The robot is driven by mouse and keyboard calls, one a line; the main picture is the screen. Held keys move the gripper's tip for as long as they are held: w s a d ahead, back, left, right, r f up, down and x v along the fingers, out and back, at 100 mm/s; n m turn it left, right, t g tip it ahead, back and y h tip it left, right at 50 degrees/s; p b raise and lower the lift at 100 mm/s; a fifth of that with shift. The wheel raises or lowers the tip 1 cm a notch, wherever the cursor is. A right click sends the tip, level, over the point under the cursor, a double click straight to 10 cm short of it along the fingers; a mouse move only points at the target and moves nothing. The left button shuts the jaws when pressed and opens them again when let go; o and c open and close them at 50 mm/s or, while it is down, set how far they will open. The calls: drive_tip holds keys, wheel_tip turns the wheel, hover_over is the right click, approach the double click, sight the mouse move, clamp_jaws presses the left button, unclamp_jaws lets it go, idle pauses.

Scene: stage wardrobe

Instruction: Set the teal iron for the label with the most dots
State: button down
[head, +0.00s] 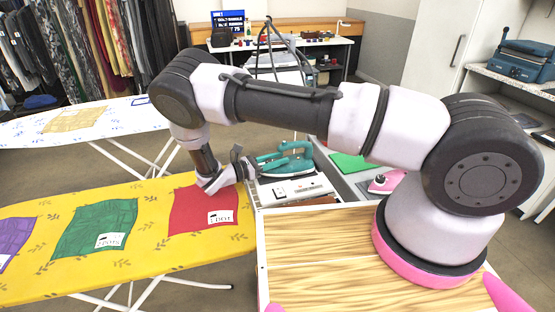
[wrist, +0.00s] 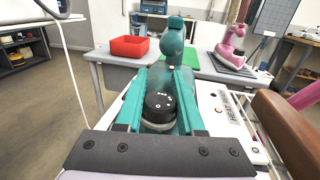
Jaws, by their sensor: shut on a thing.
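The teal iron (head: 297,158) stands on the white unit (head: 300,186) right of the yellow ironing board. In the wrist view its teal body (wrist: 173,48) lies ahead, with a black dial (wrist: 159,104) bearing small white marks. My gripper (wrist: 160,98) has one finger on each side of the dial and is shut on it. In the head view my gripper (head: 262,162) reaches to the iron from the left. A red cloth (head: 203,210), a green cloth (head: 93,229) and a purple cloth (head: 14,240) lie on the board. Their white labels are too small to read surely.
The yellow ironing board (head: 150,260) spans the left front. A pink iron (head: 385,182) stands on the right, near a green mat (head: 352,162). The wrist view also shows a red bin (wrist: 130,47). A wooden top (head: 320,250) lies in front, under my arm.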

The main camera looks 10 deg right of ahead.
drive_tip(key=c, duration=0.5)
unclamp_jaws()
drive_tip(key=v, duration=1.1)
drive_tip(key=shift+w, duration=0.1)
